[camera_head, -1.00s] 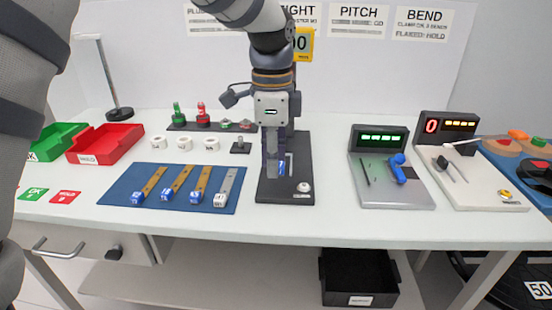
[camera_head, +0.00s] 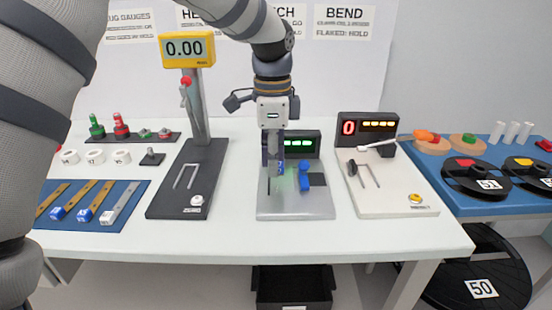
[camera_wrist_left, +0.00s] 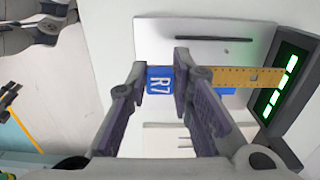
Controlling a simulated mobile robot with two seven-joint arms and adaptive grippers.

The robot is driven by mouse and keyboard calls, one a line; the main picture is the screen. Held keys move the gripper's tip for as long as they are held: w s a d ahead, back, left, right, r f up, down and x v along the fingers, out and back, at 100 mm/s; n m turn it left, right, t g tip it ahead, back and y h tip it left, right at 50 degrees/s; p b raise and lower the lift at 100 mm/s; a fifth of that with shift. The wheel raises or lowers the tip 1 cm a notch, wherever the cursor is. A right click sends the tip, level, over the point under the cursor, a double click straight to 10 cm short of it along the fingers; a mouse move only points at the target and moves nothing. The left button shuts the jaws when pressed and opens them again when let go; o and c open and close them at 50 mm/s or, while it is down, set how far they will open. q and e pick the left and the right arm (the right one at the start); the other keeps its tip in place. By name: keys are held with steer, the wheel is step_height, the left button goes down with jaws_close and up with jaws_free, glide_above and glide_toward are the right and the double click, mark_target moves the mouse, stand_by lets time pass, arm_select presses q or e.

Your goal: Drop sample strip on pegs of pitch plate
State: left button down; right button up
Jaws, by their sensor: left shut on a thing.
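My left gripper (camera_head: 273,170) is shut on the sample strip, close above the pitch plate (camera_head: 295,210). In the left wrist view the strip (camera_wrist_left: 240,77) is a yellow, perforated bar with a blue R7 end block (camera_wrist_left: 159,80) between the fingers (camera_wrist_left: 167,82). It points toward the plate's green display (camera_wrist_left: 285,80).
The height gauge (camera_head: 205,165), reading 0.00, stands to the left and the bend station (camera_head: 395,190) to the right. A blue mat (camera_head: 130,215) with several other strips lies at the far left. A black bin (camera_head: 292,285) is below the table.

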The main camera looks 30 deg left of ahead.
arm_select(q)
steer(key=shift+s+a, duration=0.1)
steer(key=shift+a, duration=0.05)
glide_above(272, 203)
steer(key=shift+f, duration=2.95)
steer(key=shift+f, duration=1.2)
steer(key=c, duration=1.3)
jaws_free()
steer(key=shift+c, duration=0.2)
step_height(272, 203, up, 12)
